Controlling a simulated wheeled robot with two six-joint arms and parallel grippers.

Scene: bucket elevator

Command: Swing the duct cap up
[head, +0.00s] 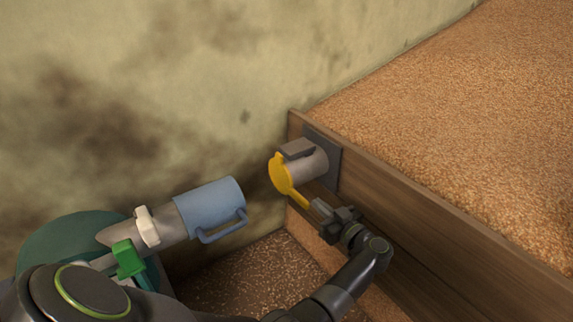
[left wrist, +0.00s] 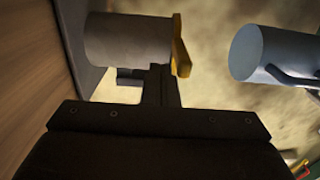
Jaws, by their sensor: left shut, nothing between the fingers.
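The yellow duct cap (head: 279,172) covers the left end of a short grey duct stub (head: 311,164) on the wooden wall of the grain bin. A dark block sits on top of the stub, and a yellow tab slants down right from the cap. My left gripper (head: 318,206) is shut and empty, with its fingertips close to the tab's lower end. In the left wrist view, the shut fingers (left wrist: 160,85) reach up beside the grey stub (left wrist: 125,40) and the cap's yellow edge (left wrist: 181,52). I cannot tell whether they touch. My right gripper is not in view.
A blue sleeve with a loop handle (head: 210,205) sits on a pipe left of the cap, with a gap between. A white collar (head: 147,226) and green lever (head: 127,258) are behind it. The wooden bin wall (head: 430,225) runs along the right, holding grain.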

